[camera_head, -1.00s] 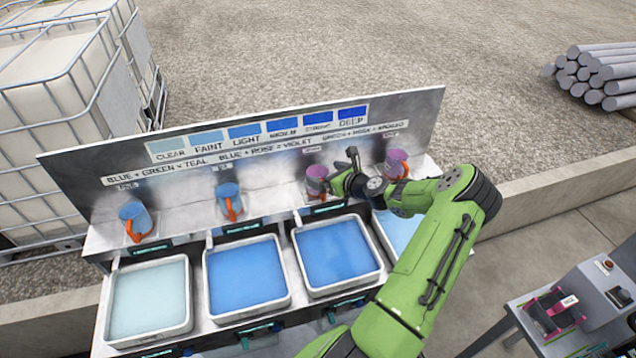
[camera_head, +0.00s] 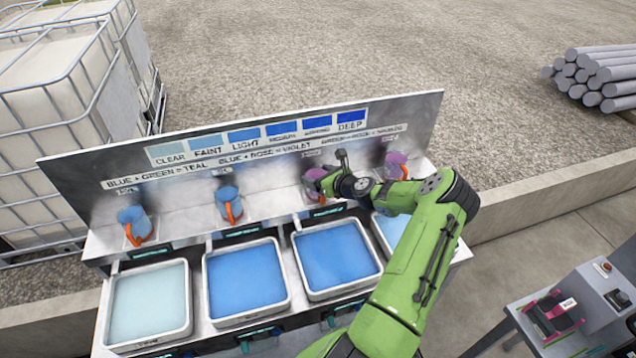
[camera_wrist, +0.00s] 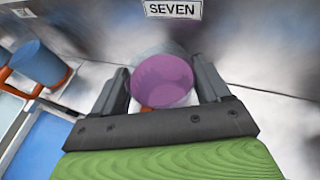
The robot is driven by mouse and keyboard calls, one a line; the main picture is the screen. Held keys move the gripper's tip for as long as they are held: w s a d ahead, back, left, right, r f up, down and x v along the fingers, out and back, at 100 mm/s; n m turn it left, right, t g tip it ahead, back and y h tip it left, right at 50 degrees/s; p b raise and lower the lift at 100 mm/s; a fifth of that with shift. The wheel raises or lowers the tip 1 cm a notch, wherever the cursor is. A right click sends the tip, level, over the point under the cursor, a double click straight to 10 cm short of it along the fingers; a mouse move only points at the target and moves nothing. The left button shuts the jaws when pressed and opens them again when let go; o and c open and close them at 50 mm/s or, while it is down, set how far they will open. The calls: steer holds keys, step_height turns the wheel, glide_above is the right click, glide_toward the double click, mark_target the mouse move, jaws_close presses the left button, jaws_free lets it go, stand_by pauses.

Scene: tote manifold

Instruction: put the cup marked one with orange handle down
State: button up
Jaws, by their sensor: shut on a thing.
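My gripper (camera_head: 326,184) is shut on a cup with purple contents (camera_wrist: 163,80). In the wrist view the cup sits between the two fingers, with a bit of orange low at its near side. In the head view this cup (camera_head: 312,178) is at the third place from the left on the metal shelf, partly hidden by my gripper. A sign reading SEVEN (camera_wrist: 173,8) is on the panel behind it. I cannot read a mark on the cup, nor tell whether its base touches the shelf.
Two blue cups with orange handles (camera_head: 134,222) (camera_head: 229,203) stand to the left; the nearer one shows in the wrist view (camera_wrist: 38,64). A pink-purple cup (camera_head: 397,163) stands to the right. Trays of liquid (camera_head: 150,262) line the front. A lettered panel (camera_head: 75,172) rises behind.

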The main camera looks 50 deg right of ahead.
step_height(320, 180, up, 10)
stand_by(0.3)
steer(key=shift+a, duration=0.1)
